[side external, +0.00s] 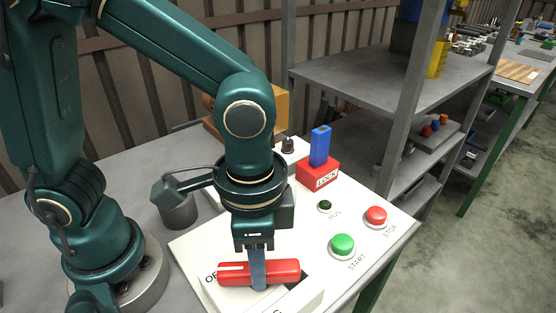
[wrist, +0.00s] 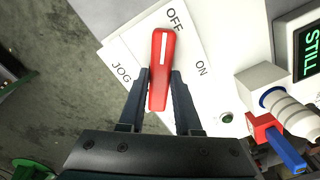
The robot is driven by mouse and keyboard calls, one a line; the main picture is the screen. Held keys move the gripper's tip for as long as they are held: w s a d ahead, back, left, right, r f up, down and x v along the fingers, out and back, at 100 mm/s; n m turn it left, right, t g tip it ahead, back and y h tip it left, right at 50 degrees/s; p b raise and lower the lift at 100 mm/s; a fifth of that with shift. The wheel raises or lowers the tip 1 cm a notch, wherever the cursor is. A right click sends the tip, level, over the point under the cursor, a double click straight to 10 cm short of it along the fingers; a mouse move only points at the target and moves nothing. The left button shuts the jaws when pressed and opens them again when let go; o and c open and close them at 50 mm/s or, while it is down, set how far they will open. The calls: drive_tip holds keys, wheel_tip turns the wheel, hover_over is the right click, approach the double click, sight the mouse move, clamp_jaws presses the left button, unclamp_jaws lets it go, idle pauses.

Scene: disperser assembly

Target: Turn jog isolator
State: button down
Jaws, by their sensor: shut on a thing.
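The jog isolator's red handle (side external: 286,268) lies across a white plate on the control panel; it also shows in the wrist view (wrist: 159,95). In the wrist view the plate (wrist: 190,50) carries the words JOG, OFF and ON, and the white-striped end of the handle points towards OFF. My gripper (side external: 258,272) points down over the handle and is shut on it, one finger on each side. In the wrist view my gripper (wrist: 162,76) has its fingertips around the handle's middle. The arm hides part of the panel in the side view.
A green START button (side external: 343,243), a red STOP button (side external: 376,215) and a dark RUN lamp (side external: 325,206) lie right of the handle. A red LOCK block (side external: 318,174) with an upright blue piece (side external: 320,146) stands behind. A display (wrist: 307,50) reads STILL.

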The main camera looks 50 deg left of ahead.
drive_tip(key=n, duration=0.7)
idle(0.6)
drive_tip(key=c, duration=0.6)
unclamp_jaws()
drive_tip(key=shift+r, duration=2.6)
